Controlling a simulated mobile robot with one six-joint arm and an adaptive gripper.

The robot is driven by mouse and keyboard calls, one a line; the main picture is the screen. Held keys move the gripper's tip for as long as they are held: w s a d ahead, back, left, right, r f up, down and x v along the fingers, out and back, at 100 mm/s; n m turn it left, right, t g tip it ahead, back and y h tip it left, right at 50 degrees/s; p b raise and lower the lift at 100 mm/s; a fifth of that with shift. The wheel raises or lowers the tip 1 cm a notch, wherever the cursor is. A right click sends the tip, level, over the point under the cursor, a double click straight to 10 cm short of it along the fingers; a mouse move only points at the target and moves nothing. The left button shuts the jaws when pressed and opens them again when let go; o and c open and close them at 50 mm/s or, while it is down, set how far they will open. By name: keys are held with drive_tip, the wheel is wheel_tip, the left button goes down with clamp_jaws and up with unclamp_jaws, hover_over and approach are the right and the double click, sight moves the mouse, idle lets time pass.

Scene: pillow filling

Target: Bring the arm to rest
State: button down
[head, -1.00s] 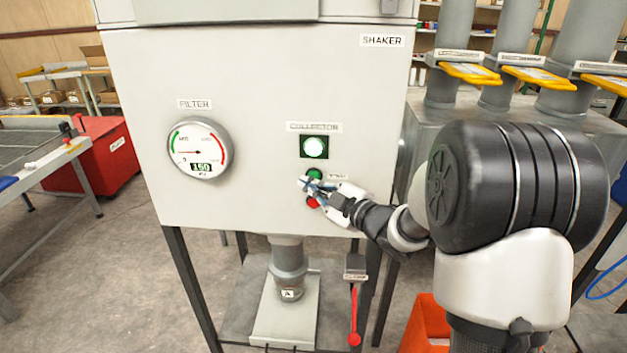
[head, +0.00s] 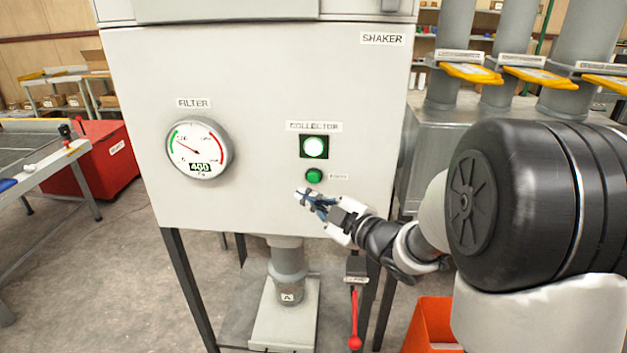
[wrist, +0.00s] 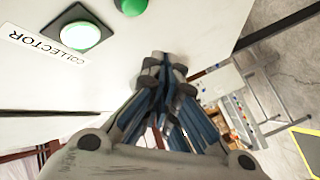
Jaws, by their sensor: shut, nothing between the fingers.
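My gripper (head: 305,199) is shut and empty in front of the white collector panel (head: 255,150), below the green button (head: 314,175). In the wrist view its closed fingertips (wrist: 160,58) point at the panel, near the green button (wrist: 130,6). The red button is not visible in the head view now; the gripper covers that area. The lit COLLECTOR lamp (head: 314,147) glows white-green. My arm reaches in from the right of the head view.
A FILTER gauge (head: 198,148) reads about 400. A red-handled lever (head: 354,320) hangs below the panel. An orange bin (head: 432,325) stands on the floor at right. Yellow-handled slide gates (head: 470,72) sit on the ducts at right. A red bin (head: 105,155) stands at left.

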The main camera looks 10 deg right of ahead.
idle(0.4)
drive_tip(key=s+d+r+m+g+h, duration=0.3)
drive_tip(key=s+d+m+h, duration=0.3)
drive_tip(key=s+m+h, duration=0.3)
drive_tip(key=s+a+f+m+g, duration=0.1)
drive_tip(key=s+f+m+g, duration=0.1)
drive_tip(key=s, duration=0.6)
drive_tip(key=s+a+f+m+g, duration=0.2)
drive_tip(key=s+g, duration=0.1)
drive_tip(key=s, duration=0.6)
drive_tip(key=s+a+f+m+g+y, duration=0.1)
drive_tip(key=s+a+f+m+g, duration=0.1)
drive_tip(key=s, duration=0.6)
drive_tip(key=shift+s+a+f+g, duration=0.15)
drive_tip(key=shift+a+f+g, duration=0.1)
drive_tip(key=shift+g, duration=0.05)
